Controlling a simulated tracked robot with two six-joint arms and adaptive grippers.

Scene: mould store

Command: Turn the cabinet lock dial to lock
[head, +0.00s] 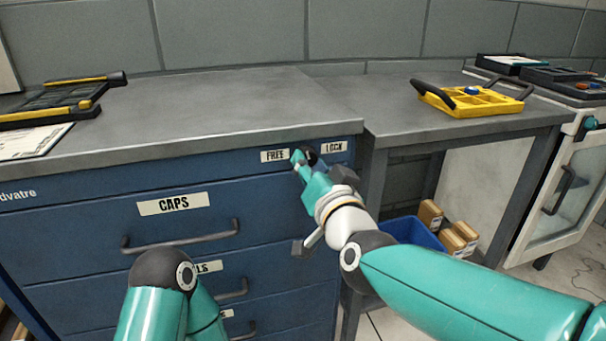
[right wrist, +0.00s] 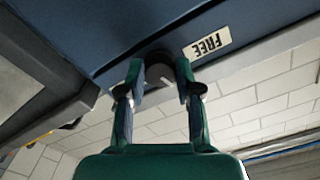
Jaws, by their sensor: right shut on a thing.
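The dark lock dial (head: 312,157) sits on the top front strip of the blue cabinet (head: 80,225), between a FREE label (head: 274,156) on its left and a LOCK label (head: 334,147) on its right. My right gripper (head: 304,161) is shut on the dial and partly hides it in the head view. In the right wrist view the two fingers (right wrist: 160,76) stand on either side of the dial (right wrist: 157,60). A light mark shows on the dial there, but I cannot tell which label it points to. My left arm shows at the bottom; its gripper is out of view.
The cabinet's drawers have bar handles (head: 182,238) that stick out below the dial. A yellow tray (head: 460,104) stands on the grey bench at right. A blue bin (head: 408,232) and several cartons (head: 452,241) are under it. The cabinet top (head: 210,100) is mostly clear.

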